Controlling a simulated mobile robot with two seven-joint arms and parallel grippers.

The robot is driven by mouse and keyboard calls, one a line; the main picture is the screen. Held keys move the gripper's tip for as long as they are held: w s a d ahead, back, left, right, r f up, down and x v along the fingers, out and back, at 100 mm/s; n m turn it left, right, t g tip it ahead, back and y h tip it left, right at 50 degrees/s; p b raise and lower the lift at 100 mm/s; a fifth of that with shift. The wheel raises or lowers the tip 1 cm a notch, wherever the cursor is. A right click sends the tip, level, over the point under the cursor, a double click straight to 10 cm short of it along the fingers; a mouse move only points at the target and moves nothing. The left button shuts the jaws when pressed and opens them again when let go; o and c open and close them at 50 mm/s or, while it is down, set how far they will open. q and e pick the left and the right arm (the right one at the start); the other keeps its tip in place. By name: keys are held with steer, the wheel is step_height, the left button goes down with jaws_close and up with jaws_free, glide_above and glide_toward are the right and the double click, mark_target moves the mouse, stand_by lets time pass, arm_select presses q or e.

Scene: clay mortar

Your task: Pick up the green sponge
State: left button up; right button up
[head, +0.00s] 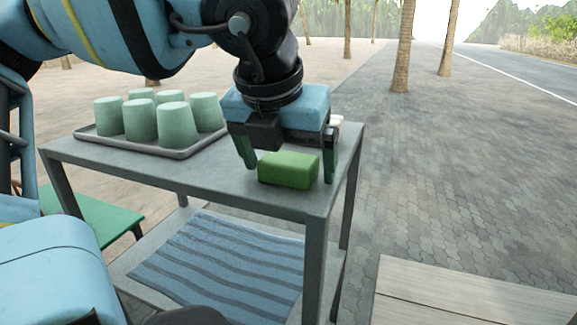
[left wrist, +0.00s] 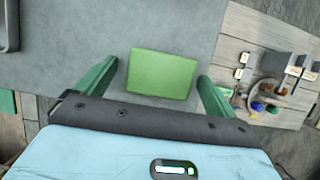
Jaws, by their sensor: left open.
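The green sponge (head: 288,169) is a block lying on the grey table (head: 190,178), near its right front corner. My left gripper (head: 290,165) is just above the table with its green fingers apart, one on each side of the sponge. In the left wrist view the sponge (left wrist: 162,74) lies between the fingertips of the left gripper (left wrist: 160,70), with a gap to each finger. My right gripper is not in view.
A grey tray (head: 172,152) with several upturned pale green cups stands on the table's left. A striped blue towel (head: 225,262) lies on the lower shelf. A wooden surface (head: 455,295) stands at the front right; in the wrist view it holds small items (left wrist: 270,90).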

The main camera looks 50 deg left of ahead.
mark_target(285, 156)
arm_select(q)
steer(key=shift+c, duration=0.8)
steer(key=c, duration=0.9)
steer(key=shift+r, duration=0.1)
steer(key=shift+r, duration=0.45)
steer(key=r, duration=0.2)
steer(key=shift+s+a+r, duration=0.2)
steer(key=shift+s+r, duration=0.1)
steer(key=shift+s, duration=0.1)
steer(key=s+a, duration=0.2)
steer(key=s, duration=0.2)
steer(key=s+a+r+b, duration=0.1)
steer(key=s+a, duration=0.2)
steer(key=s, duration=0.1)
steer(key=s+a+b, duration=0.1)
steer(key=s+a, duration=0.1)
steer(key=s, duration=0.3)
steer(key=shift+s+a+r, duration=0.1)
steer(key=shift+a+r, duration=0.05)
steer(key=shift+a, duration=0.05)
